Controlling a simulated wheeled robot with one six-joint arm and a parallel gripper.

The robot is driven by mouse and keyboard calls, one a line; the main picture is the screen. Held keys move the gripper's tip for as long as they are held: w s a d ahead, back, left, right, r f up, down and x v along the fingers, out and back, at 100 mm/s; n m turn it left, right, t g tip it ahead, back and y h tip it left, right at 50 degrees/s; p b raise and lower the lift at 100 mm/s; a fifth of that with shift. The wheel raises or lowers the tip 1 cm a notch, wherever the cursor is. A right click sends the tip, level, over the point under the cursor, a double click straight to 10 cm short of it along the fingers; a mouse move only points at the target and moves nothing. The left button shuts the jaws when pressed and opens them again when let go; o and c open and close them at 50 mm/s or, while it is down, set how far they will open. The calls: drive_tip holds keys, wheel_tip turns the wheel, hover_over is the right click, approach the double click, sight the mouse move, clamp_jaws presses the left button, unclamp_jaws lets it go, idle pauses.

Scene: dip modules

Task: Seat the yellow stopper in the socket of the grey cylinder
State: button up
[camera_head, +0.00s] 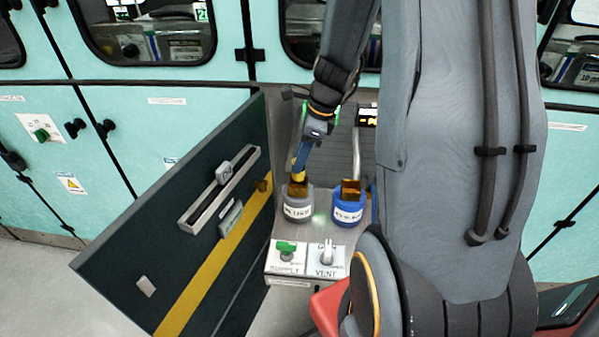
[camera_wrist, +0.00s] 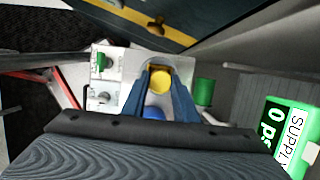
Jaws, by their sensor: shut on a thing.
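The yellow stopper (camera_wrist: 160,80) is between the two blue fingers of my gripper (camera_wrist: 161,86) in the wrist view, and the gripper is shut on it. In the head view my gripper (camera_head: 299,163) points down over the grey cylinder (camera_head: 297,210), with a little of the yellow stopper (camera_head: 293,166) showing at the fingers. The grey cylinder stands upright with a white label and a brown-amber piece (camera_head: 297,189) at its top. The stopper is right above or touching this piece; I cannot tell which. The socket opening is hidden.
A blue cylinder (camera_head: 348,210) with a similar amber top stands just right of the grey one. A panel with a green knob (camera_head: 286,249) and a VENT lever (camera_head: 327,253) lies in front. A dark open door (camera_head: 215,240) stands close on the left.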

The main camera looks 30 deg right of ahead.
drive_tip(key=shift+f, duration=2.3)
drive_tip(key=shift+f, duration=0.1)
drive_tip(key=o, duration=1)
drive_tip(key=shift+o, duration=0.2)
drive_tip(key=v, duration=1.2)
drive_tip(key=s+a+n+h, duration=0.1)
drive_tip(key=s+a+n, duration=0.2)
drive_tip(key=n, duration=0.5)
drive_tip(key=s+a+f+n+h, duration=0.1)
drive_tip(key=s+a+n, duration=0.2)
drive_tip(key=a+n, duration=0.3)
drive_tip(key=s+a+f+n+g, duration=0.1)
drive_tip(key=s+a+n, duration=0.3)
drive_tip(key=n, duration=0.6)
drive_tip(key=shift+a+f+n+h+b, duration=0.2)
drive_tip(key=shift+a+n+h+b, duration=0.05)
drive_tip(key=shift+n+h+b, duration=0.15)
